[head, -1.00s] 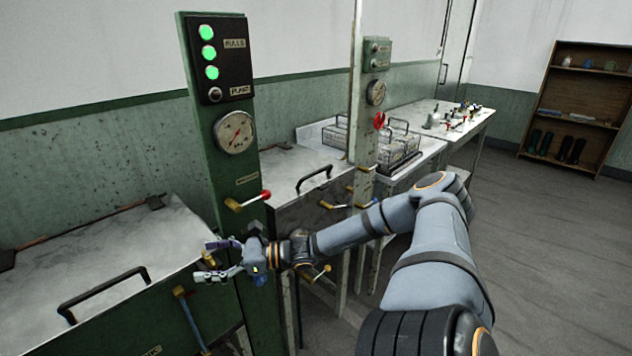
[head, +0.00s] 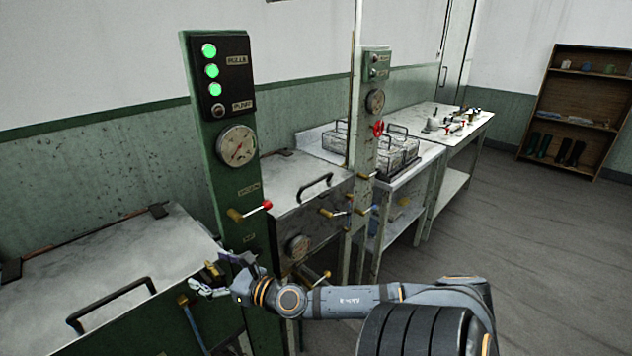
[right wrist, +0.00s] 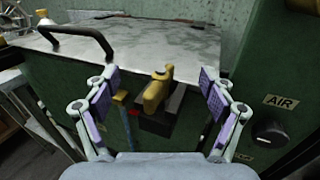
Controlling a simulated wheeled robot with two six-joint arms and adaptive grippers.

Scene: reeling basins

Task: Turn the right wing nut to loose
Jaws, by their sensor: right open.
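A brass wing nut (right wrist: 157,90) sits on a dark block (right wrist: 163,117) at the right end of the near basin's green front. In the head view a small part of the wing nut (head: 212,269) shows beside my right gripper (head: 207,277). In the right wrist view my right gripper (right wrist: 160,82) is open, with one finger on each side of the wing nut. Both finger pads are apart from it. A red mark (right wrist: 134,113) shows at the block's left. My left gripper is not in view.
The near basin's metal lid (head: 110,265) has a black handle (head: 110,303). A blue-grey handle with a brass top (right wrist: 120,98) is left of the nut.

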